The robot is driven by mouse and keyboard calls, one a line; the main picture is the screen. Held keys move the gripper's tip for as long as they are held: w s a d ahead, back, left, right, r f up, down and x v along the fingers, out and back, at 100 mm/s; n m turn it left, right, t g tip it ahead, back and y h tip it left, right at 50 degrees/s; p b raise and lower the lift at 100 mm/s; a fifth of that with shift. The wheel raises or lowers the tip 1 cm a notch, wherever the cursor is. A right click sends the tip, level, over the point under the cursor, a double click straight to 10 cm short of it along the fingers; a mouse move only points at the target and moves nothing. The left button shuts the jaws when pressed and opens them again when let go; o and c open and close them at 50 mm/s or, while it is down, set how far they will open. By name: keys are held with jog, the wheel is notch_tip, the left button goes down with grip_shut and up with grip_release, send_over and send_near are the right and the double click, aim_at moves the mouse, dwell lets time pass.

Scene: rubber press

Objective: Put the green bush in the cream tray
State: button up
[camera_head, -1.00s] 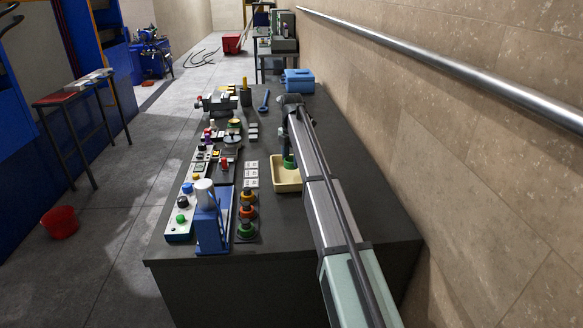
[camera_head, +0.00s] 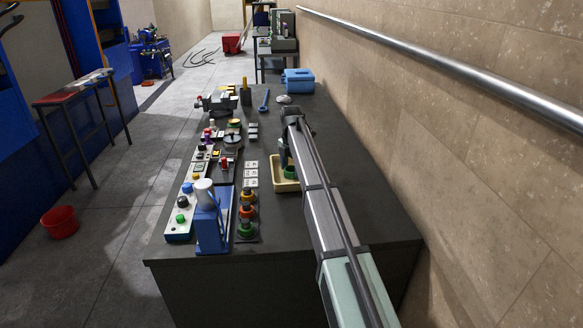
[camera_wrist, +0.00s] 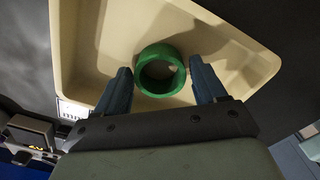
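The green bush (camera_head: 290,172) is a short ring inside the cream tray (camera_head: 274,171). In the wrist view, the bush (camera_wrist: 160,71) shows its round opening and appears to lie on the floor of the tray (camera_wrist: 76,45). My gripper (camera_wrist: 160,72) is open. Its two dark blue fingers stand on either side of the bush, with narrow gaps seen between them and the ring. In the head view, my gripper (camera_head: 284,158) is over the tray, and my arm hides the tray's right part.
Stacked coloured rings (camera_head: 246,215) and a blue press (camera_head: 211,222) stand left of the tray on the dark bench. White labelled tiles (camera_head: 251,174) lie just left of the tray. A blue box (camera_head: 298,81) is at the far end. The wall and rail (camera_head: 440,60) run along the right.

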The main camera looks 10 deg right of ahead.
jog(key=shift+o, duration=0.7)
notch_tip(320, 180, up, 12)
jog(key=shift+r, duration=0.2)
